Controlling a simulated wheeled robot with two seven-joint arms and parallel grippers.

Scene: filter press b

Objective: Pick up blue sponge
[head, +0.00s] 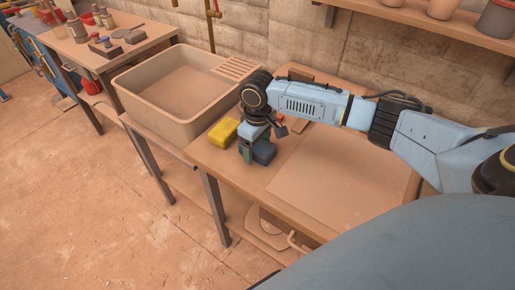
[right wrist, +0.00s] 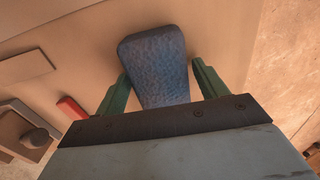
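The blue sponge (head: 264,152) lies on the wooden table beside the yellow sponge. In the right wrist view the blue sponge (right wrist: 158,65) is a textured grey-blue block between the two green fingers. My right gripper (head: 252,153) is over the blue sponge, pointing down. In the right wrist view the right gripper (right wrist: 158,88) is open, with a finger on each side of the sponge and a visible gap at the right finger. The sponge's near end is hidden by the gripper body. My left gripper is not in view.
A yellow sponge (head: 223,132) lies close to the left of my right gripper. A deep sink (head: 150,108) stands left of it. A flat board (head: 340,180) covers the table to the right. A red item (right wrist: 71,108) shows beside the left finger.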

